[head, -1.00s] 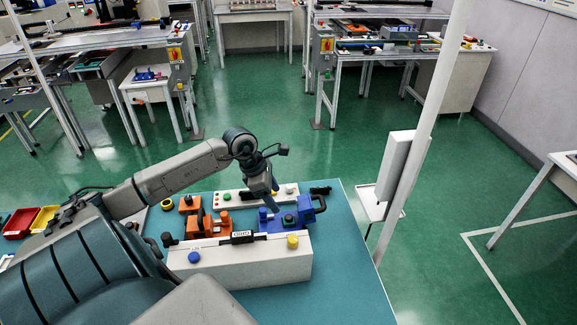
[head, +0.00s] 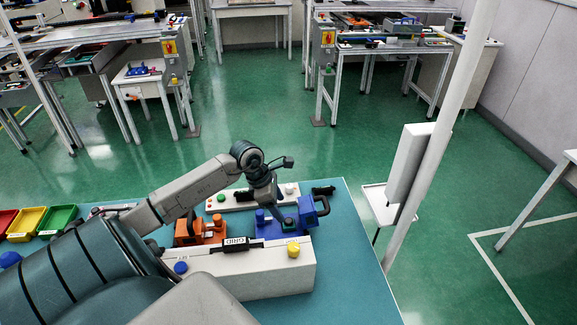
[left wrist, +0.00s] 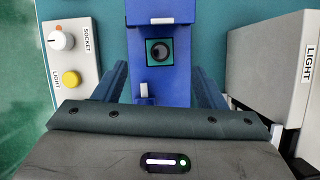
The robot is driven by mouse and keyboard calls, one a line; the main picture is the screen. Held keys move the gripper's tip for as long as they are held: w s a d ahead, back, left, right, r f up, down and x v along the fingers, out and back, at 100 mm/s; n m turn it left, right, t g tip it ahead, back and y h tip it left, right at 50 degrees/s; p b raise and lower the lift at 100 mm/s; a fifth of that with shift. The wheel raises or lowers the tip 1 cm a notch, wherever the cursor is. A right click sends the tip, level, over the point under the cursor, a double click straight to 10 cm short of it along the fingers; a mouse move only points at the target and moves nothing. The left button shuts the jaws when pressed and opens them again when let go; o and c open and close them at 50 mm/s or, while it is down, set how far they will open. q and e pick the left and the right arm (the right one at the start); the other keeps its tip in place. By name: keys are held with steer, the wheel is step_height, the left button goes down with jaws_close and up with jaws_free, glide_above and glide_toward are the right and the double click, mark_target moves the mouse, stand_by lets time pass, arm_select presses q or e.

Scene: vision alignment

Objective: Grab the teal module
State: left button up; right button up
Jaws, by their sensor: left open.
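The teal module (left wrist: 160,52) is a small teal square with a dark round lens. It sits in the blue fixture (left wrist: 158,15), between white tabs in the left wrist view. In the head view the blue fixture (head: 308,210) stands on the teal table, and my left gripper (head: 279,212) reaches down onto it, partly hiding the module. In the left wrist view the open fingers of my left gripper (left wrist: 163,80) lie either side of the blue fixture, with the module ahead between them. Nothing is held. My right gripper is not in view.
An orange fixture (head: 199,231) stands left of the blue one. A white box (head: 262,271) with blue and yellow knobs is in front, and a white control strip (head: 236,200) behind. Red, yellow (head: 26,222) and green bins are at left. The table's right front is bare.

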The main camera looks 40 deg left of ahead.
mark_target(288, 220)
arm_select(q)
steer(key=shift+x, duration=1)
steer(key=shift+w+f+p, duration=0.15)
steer(key=shift+f+p, duration=0.25)
steer(key=shift+p, duration=0.3)
steer(key=p+x, duration=0.2)
steer(key=x, duration=0.1)
steer(key=shift+d+f, duration=0.15)
steer(key=shift+f, duration=0.5)
steer(key=c, duration=1.2)
steer(key=shift+o, duration=0.2)
